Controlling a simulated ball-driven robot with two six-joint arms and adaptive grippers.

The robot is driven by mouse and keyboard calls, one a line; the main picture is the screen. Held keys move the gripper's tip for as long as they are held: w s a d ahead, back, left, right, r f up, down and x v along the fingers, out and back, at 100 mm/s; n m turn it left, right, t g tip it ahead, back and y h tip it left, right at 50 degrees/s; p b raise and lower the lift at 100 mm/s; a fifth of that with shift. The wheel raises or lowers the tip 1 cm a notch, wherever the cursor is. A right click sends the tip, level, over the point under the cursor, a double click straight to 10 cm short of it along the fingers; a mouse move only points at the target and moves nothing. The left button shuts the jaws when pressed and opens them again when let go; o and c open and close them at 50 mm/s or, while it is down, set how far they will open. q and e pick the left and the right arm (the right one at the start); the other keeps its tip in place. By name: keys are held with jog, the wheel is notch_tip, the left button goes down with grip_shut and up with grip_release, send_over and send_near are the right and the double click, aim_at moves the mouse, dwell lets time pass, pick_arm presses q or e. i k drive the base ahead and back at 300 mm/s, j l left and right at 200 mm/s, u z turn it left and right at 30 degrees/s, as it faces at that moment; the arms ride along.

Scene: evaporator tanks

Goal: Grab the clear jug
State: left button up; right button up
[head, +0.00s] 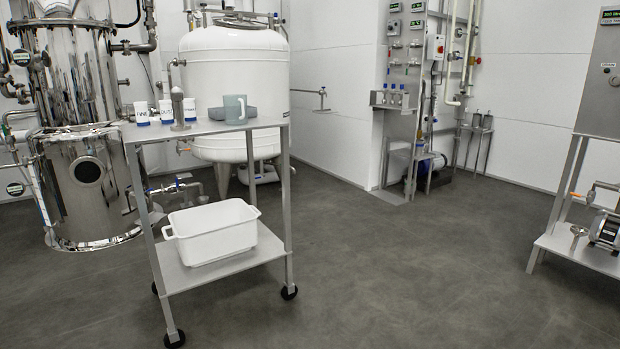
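The clear jug (235,109) stands upright on the top shelf of a grey wheeled cart (205,128), towards its right end. It looks pale blue-grey and see-through, with its handle on the right side. A grey tray-like item lies right behind it, partly hidden by the jug. Neither of my grippers shows in the head view, and nothing is seen touching the jug.
Several white labelled containers (166,111) and a metal cylinder (178,107) stand left of the jug. A white tub (212,233) sits on the cart's lower shelf. Tanks (240,75) stand behind. The floor (400,255) right of the cart is clear.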

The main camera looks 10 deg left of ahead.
aim_at(235, 106)
jog(key=i+u, duration=0.25)
jog(key=i, duration=0.2)
jog(key=i+l+u, duration=0.55)
jog(key=i, duration=0.3)
